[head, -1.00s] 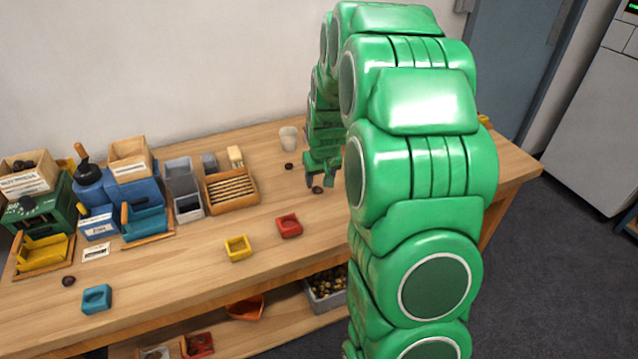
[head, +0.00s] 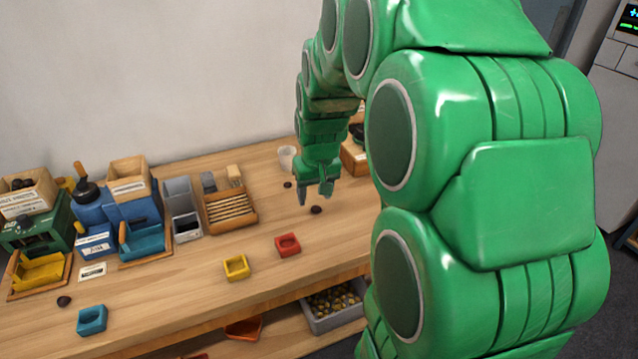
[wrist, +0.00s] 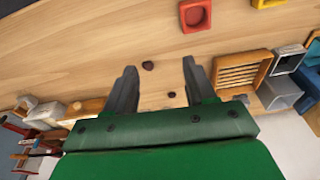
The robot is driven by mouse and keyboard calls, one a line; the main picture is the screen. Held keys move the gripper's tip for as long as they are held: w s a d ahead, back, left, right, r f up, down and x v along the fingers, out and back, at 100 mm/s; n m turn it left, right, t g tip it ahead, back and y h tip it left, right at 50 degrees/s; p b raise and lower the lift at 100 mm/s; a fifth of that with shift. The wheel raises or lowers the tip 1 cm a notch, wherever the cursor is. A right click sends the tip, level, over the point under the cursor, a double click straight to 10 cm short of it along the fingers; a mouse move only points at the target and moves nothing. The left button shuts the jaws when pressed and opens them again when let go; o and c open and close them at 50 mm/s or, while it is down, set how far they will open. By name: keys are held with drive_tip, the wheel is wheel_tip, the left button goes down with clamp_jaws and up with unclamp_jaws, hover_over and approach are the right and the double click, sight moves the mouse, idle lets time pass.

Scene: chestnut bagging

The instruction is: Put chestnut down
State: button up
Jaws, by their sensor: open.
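A dark brown chestnut (head: 316,210) lies on the wooden table (head: 205,295), just below my gripper (head: 315,194). In the wrist view this chestnut (wrist: 148,66) shows between my two fingertips (wrist: 158,66). My gripper is open and empty, with its fingers above the table and apart from the chestnut. A second chestnut (head: 287,185) lies a little behind and to the left; it also shows between the fingers in the wrist view (wrist: 171,95). A third chestnut (head: 64,301) lies at the far left.
A red tray (head: 288,245), a yellow tray (head: 236,267) and a teal tray (head: 92,320) stand along the front. A slatted wooden box (head: 230,211) is left of my gripper and a white cup (head: 286,157) behind it. The table around the chestnut is clear.

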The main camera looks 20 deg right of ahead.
drive_tip(key=s+a+r+g, duration=0.1)
drive_tip(key=s+a, duration=0.2)
drive_tip(key=s, duration=0.7)
drive_tip(key=s+a+r+g, duration=0.1)
drive_tip(key=s+a+r, duration=0.1)
drive_tip(key=s, duration=0.9)
drive_tip(key=s+a+r+g, duration=0.1)
drive_tip(key=s+a, duration=0.3)
drive_tip(key=s, duration=0.6)
drive_tip(key=shift+s+r+n+g, duration=0.3)
drive_tip(key=shift+r+g, duration=0.1)
drive_tip(key=shift+r, duration=0.1)
drive_tip(key=o, duration=0.4)
drive_tip(key=shift+w+r, duration=0.1)
drive_tip(key=shift+w, duration=0.15)
drive_tip(key=shift+c, duration=0.2)
drive_tip(key=o, duration=0.5)
drive_tip(key=w, duration=0.2)
drive_tip(key=shift+w+r, duration=0.35)
drive_tip(key=shift+r, duration=0.05)
drive_tip(key=w+d+r+t, duration=0.1)
drive_tip(key=w, duration=1.4)
drive_tip(key=w+d+r+t, duration=0.1)
drive_tip(key=w+r, duration=0.1)
drive_tip(key=w, duration=1.2)
drive_tip(key=f, duration=1)
drive_tip(key=shift+w+a, duration=0.15)
drive_tip(key=shift+w, duration=0.15)
